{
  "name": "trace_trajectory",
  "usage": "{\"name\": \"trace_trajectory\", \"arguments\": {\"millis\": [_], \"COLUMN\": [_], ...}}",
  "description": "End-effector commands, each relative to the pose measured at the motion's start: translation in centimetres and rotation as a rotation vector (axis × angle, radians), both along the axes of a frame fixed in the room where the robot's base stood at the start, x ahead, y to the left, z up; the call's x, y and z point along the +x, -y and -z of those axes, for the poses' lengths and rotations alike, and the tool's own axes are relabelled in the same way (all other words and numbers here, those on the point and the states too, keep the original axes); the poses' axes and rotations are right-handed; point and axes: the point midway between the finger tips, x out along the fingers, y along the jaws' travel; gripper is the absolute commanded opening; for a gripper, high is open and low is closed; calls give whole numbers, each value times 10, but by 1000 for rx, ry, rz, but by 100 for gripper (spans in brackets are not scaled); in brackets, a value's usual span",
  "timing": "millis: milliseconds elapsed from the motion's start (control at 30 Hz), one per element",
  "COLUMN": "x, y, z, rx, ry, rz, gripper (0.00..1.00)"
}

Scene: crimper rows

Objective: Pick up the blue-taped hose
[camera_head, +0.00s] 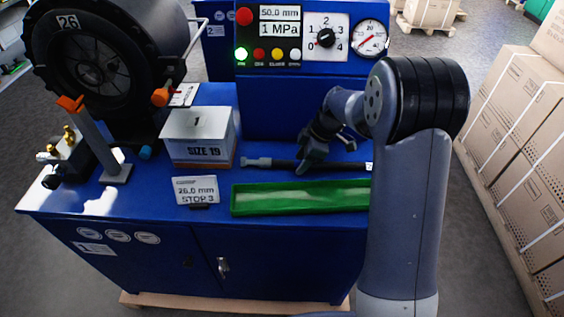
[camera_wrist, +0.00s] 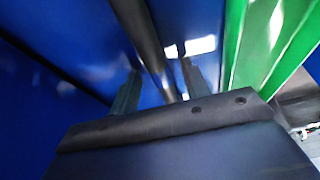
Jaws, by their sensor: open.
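A dark hose (camera_head: 285,164) lies on the blue bench top, with a grey metal fitting at its left end and a small white patch near its right end. I cannot make out blue tape on it. My gripper (camera_head: 307,165) is low over the middle of the hose. In the wrist view my gripper (camera_wrist: 160,84) is open, its two fingers apart, and the hose (camera_wrist: 148,45) runs between them. I cannot tell whether a finger touches it. The fingers hide part of the hose in the head view.
A green tray (camera_head: 245,200) lies close in front of the hose. A white box (camera_head: 203,148) marked SIZE 19 and a sign (camera_head: 195,190) reading 26.0 mm STOP 3 stand left. The control panel (camera_head: 282,95) rises behind. Stacked cartons (camera_head: 515,130) are at right.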

Motion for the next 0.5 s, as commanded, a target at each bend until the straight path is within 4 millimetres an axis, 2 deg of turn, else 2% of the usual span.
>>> {"name": "trace_trajectory", "arguments": {"millis": [67, 500], "x": [0, 0], "y": [0, 0], "z": [0, 0], "rx": [0, 0], "ry": [0, 0], "rz": [0, 0], "gripper": [45, 9]}}
